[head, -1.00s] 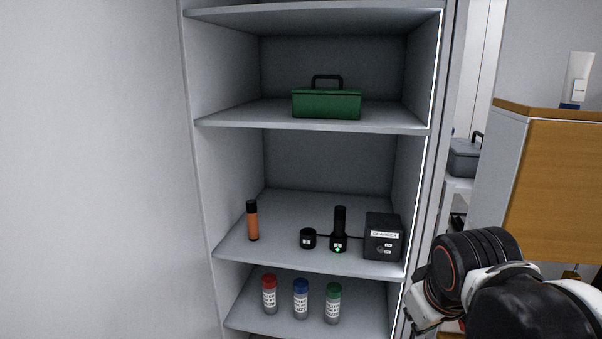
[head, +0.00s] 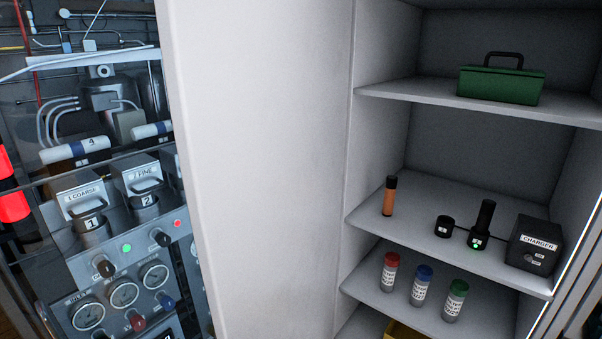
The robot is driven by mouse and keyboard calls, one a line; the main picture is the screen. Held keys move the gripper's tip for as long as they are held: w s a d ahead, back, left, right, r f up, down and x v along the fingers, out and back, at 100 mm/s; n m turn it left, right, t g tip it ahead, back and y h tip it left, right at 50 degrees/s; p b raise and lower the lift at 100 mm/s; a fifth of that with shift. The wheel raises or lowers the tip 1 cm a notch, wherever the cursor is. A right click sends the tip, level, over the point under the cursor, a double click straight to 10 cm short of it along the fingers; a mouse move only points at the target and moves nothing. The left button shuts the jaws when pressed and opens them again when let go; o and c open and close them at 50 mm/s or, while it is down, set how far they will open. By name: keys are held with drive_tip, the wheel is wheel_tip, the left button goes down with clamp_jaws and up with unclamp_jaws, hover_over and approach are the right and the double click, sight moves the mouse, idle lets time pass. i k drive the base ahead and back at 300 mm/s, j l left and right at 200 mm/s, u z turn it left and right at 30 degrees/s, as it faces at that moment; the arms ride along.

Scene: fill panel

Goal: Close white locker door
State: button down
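The white locker door (head: 262,170) stands open in the middle of the head view, hinged along the left side of the locker. Its free edge is at the left, next to a control panel. The open locker (head: 592,215) is at the right, with its shelves exposed. My gripper is out of view now, so its state and its distance from the door cannot be seen.
A green toolbox (head: 500,84) sits on the upper shelf. An orange-and-black tube (head: 390,198), a flashlight (head: 482,225) and a charger box (head: 533,245) stand below. Capped bottles (head: 421,285) stand lower. A panel with gauges (head: 124,294) and valves is at the left.

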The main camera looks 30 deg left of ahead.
sight(257, 90)
drive_tip(key=k+j, duration=0.15)
drive_tip(key=j, duration=0.2)
drive_tip(key=k+j, duration=0.1)
drive_tip(key=j, duration=0.2)
drive_tip(key=k+j, duration=0.15)
drive_tip(key=j, duration=0.2)
drive_tip(key=k+j, duration=0.15)
drive_tip(key=j, duration=0.15)
drive_tip(key=k+j+u, duration=0.1)
drive_tip(key=j, duration=0.85)
drive_tip(key=k+j+u, duration=0.1)
drive_tip(key=k, duration=0.2)
drive_tip(key=j, duration=0.05)
